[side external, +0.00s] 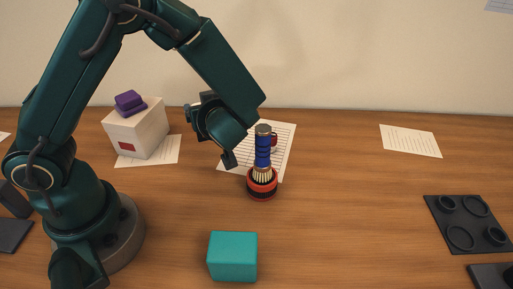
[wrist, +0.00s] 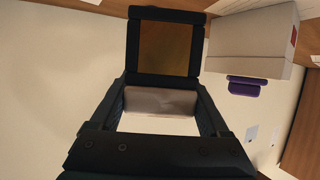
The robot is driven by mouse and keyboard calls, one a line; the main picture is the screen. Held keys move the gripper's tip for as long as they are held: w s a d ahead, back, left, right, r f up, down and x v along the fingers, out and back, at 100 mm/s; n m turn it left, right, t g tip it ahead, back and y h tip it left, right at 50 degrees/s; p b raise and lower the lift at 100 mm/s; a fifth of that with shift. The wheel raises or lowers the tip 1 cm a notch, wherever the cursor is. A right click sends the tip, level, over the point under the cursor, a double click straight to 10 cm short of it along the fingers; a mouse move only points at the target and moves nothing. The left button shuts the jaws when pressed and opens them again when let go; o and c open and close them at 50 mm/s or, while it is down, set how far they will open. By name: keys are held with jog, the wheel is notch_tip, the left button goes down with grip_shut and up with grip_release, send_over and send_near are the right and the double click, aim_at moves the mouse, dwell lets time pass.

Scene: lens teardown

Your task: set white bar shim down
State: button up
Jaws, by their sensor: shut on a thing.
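My gripper (side external: 227,156) is in the middle of the side external view, up and to the left of a stacked lens assembly (side external: 262,150). In the wrist view its two dark jaws (wrist: 160,108) are closed on the white bar shim (wrist: 158,102), which spans the gap between them. The shim is held off the table. In the side external view the wrist hides the shim. The lens assembly stands upright, with a red and black ring at its base and a blue barrel above.
A white box (side external: 138,133) with a purple block (side external: 129,101) on top stands at left. A teal block (side external: 232,256) is at the front. A dark tray with round rings (side external: 460,216) is at right. Paper sheets (side external: 411,141) lie behind. The table right of centre is clear.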

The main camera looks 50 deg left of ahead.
jog(key=shift+w+d+f, duration=0.15)
jog(key=shift+d+f, duration=0.05)
jog(key=shift+f, duration=0.6)
jog(key=shift+w+d+f, duration=0.15)
jog(key=shift+f, duration=0.7)
jog(key=shift+w+d+f, duration=0.15)
jog(key=shift+d+f, duration=0.05)
jog(key=shift+f, duration=0.6)
jog(key=o, duration=1.2)
jog(key=shift+f, duration=0.1)
